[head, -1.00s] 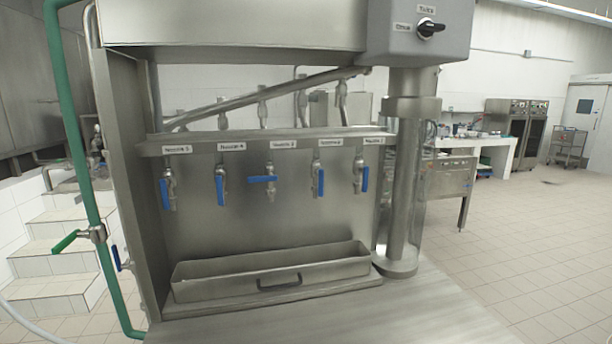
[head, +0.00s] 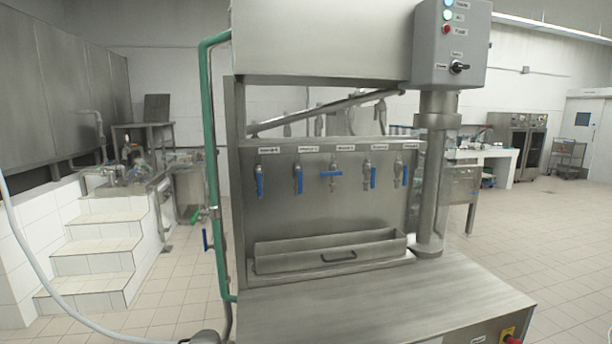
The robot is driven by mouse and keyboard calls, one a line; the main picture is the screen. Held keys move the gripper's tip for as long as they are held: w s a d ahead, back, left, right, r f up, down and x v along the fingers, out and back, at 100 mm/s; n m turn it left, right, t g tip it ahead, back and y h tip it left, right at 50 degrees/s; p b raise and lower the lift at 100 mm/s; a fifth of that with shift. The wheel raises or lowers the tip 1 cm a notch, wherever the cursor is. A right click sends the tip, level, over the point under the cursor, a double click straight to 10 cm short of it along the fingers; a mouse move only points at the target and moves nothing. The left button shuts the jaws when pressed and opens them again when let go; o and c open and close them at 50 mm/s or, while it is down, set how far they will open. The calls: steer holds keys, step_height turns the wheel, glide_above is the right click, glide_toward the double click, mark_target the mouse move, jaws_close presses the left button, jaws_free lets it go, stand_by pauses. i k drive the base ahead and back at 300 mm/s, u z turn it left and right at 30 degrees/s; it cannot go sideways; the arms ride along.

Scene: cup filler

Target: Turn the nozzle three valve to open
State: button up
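The cup filler's steel back panel (head: 285,222) carries a row of several small taps with blue handles. The middle tap, the nozzle three valve (head: 331,174), has its blue handle lying horizontal, across the tap. The blue handles of the neighbouring taps, such as the one to its left (head: 299,182) and the one to its right (head: 373,177), hang vertical. The small labels above the taps are blurred. My gripper is not in view.
A steel trough (head: 290,259) with a front handle sits below the taps. A steel table top (head: 385,295) juts out in front. A green pipe (head: 212,130) runs down the left side, with white tiled steps (head: 95,255) beyond. Tiled floor (head: 570,240) is open at right.

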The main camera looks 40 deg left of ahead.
mark_target(335, 173)
steer(key=u, duration=1.65)
